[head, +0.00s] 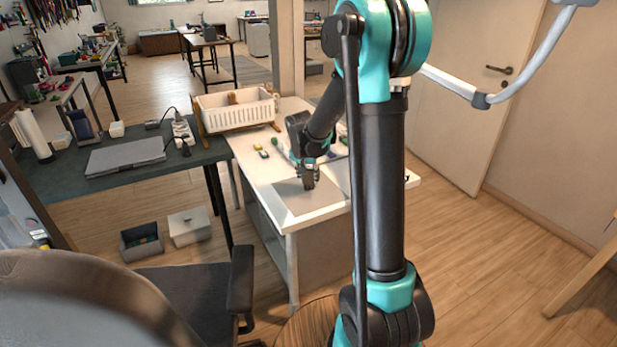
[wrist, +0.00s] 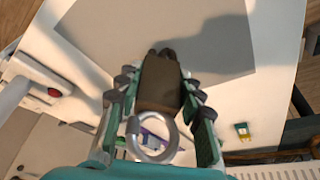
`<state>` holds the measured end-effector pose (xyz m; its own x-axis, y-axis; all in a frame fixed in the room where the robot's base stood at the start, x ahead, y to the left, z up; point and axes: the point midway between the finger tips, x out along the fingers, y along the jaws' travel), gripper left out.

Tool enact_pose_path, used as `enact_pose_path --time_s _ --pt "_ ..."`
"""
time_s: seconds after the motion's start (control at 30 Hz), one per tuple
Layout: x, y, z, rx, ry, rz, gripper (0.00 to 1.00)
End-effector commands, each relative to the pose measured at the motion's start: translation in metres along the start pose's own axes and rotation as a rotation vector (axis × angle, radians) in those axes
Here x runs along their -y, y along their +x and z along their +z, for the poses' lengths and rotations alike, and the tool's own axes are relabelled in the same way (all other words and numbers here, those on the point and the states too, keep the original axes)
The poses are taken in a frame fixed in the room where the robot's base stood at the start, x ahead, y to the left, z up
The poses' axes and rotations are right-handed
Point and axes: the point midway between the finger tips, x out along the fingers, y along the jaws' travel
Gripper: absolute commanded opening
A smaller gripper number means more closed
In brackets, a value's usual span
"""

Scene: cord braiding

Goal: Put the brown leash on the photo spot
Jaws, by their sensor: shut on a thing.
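My gripper (head: 309,182) is over the white table and shut on the brown leash (wrist: 160,84). In the wrist view the leash is a dark brown bundle between the fingers, with a metal ring (wrist: 133,128) at its near end. In the head view the gripper hides the leash. The photo spot looks to be the flat grey square (head: 295,203) on the table, which also shows in the wrist view (wrist: 215,45). The leash's far end overlaps the square in the wrist view; I cannot tell whether it touches it.
A white slatted basket (head: 235,112) on a wooden stand is at the table's back left. A small yellow and green item (wrist: 242,130) lies beside the grey square. A laptop (head: 125,156) sits on the dark desk at left. The grey square is otherwise clear.

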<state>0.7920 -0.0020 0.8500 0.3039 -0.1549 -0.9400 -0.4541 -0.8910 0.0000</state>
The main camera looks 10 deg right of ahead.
Motion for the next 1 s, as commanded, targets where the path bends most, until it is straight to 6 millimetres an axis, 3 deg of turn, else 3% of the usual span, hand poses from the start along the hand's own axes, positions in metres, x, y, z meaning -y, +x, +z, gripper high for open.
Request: enact_pose_path --time_s 0.03,0.07,0.2,0.63,1.0 --pt "0.000 0.002 0.001 0.000 0.000 0.000 0.09" --pt "0.000 0.001 0.000 0.000 0.000 0.000 0.41" --pt "0.000 0.001 0.000 0.000 0.000 0.000 0.58" --pt "0.000 -0.008 0.000 0.000 0.000 0.000 0.58" --pt "0.000 -0.073 0.000 0.000 -0.002 0.000 0.58"
